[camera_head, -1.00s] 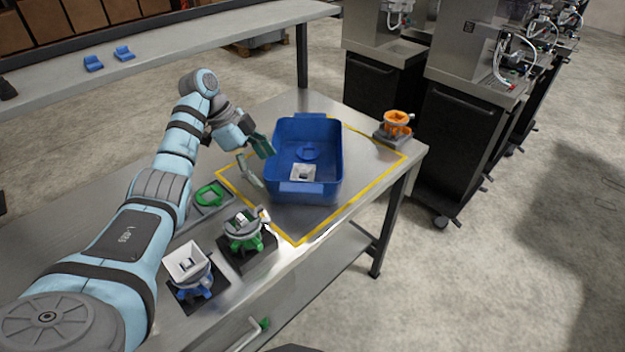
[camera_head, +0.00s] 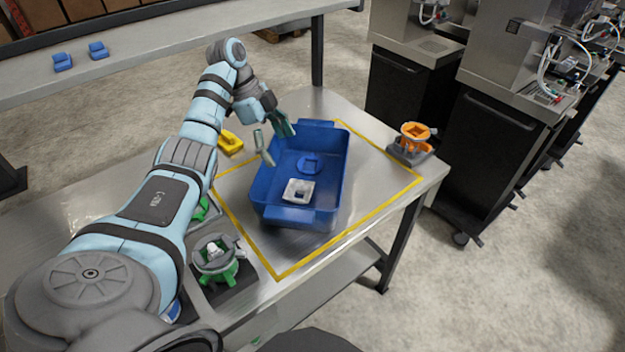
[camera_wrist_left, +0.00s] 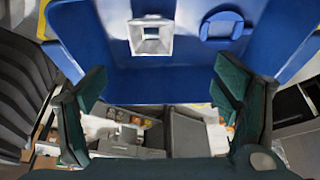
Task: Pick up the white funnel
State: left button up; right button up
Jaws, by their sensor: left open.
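A white square funnel (camera_head: 298,191) with a square opening lies inside the blue bin (camera_head: 262,205), at its near end. It also shows in the left wrist view (camera_wrist_left: 136,41), near the top. A blue square-holed part (camera_head: 310,164) lies beside it in the bin. My left gripper (camera_head: 273,146) is open and empty at the bin's far left rim, apart from the funnel. Its two green fingers stand wide apart in the left wrist view (camera_wrist_left: 163,100). My right gripper is not in view.
The bin stands inside a yellow outline (camera_head: 380,201) on the metal table. An orange part on a grey stand (camera_head: 415,140) is at right. A green-legged part (camera_head: 217,262) stands nearer, and a yellow part (camera_head: 230,143) lies left. My arm hides the table's near left.

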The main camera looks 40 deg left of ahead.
aim_at(299, 190)
pick_arm(q)
jog(key=b+x, duration=0.4)
jog(key=x, duration=0.1)
jog(key=s+b+x, duration=0.1)
jog(key=b+x, duration=0.1)
jog(key=shift+s+f+b, duration=0.1)
jog(key=shift+f+b, duration=0.15)
jog(key=shift+b, duration=0.1)
jog(key=shift+d+f+p, duration=0.5)
jog(key=shift+d+f, duration=0.15)
jog(key=shift+f, duration=0.1)
jog(key=x, duration=0.5)
jog(key=shift+r, duration=0.15)
jog(key=shift+c, duration=0.6)
jog(key=c, duration=0.9)
